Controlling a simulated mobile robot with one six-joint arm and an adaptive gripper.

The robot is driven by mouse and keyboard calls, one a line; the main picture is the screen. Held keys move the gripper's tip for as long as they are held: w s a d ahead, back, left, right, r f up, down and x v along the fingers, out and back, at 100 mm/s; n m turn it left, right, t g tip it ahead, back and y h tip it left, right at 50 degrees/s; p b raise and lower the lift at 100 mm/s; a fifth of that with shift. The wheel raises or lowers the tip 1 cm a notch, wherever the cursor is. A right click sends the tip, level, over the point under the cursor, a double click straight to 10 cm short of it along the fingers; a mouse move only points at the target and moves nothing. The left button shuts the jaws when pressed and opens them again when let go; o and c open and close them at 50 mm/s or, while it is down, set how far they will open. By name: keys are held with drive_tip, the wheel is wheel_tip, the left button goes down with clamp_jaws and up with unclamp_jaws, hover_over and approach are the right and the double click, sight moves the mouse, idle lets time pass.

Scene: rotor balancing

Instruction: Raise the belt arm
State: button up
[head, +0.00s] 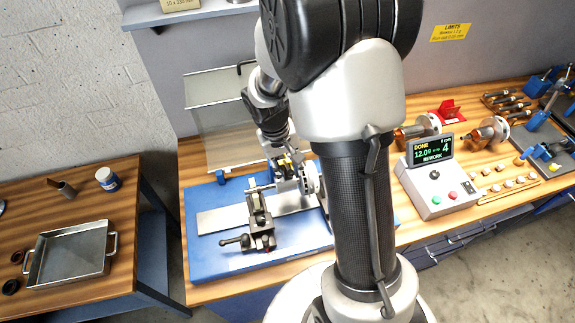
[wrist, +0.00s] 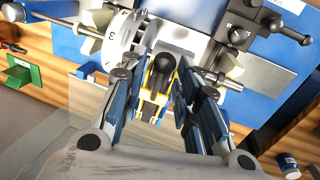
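The belt arm, as far as I can tell the black-ended lever (wrist: 162,72) with yellow parts beside it, sits in the middle of the wrist view. My gripper (wrist: 163,88) is over it, one finger on each side. The fingers are apart, and I cannot tell whether either touches the lever. The numbered rotor disc (wrist: 121,38) is close to the left finger. In the head view my gripper (head: 279,143) is low over the balancing machine, and it and my arm hide most of the lever. The rotor disc (head: 310,178) shows just right of it.
The machine stands on a blue base (head: 290,243). A clear guard panel (head: 218,132) rises behind it. A control box (head: 436,178) at right reads "DONE" and "REWORK". Further right are rotors, weights and tools. A metal tray (head: 70,253) lies on the left table.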

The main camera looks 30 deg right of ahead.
clamp_jaws()
drive_tip(key=shift+r, duration=0.1)
idle(0.5)
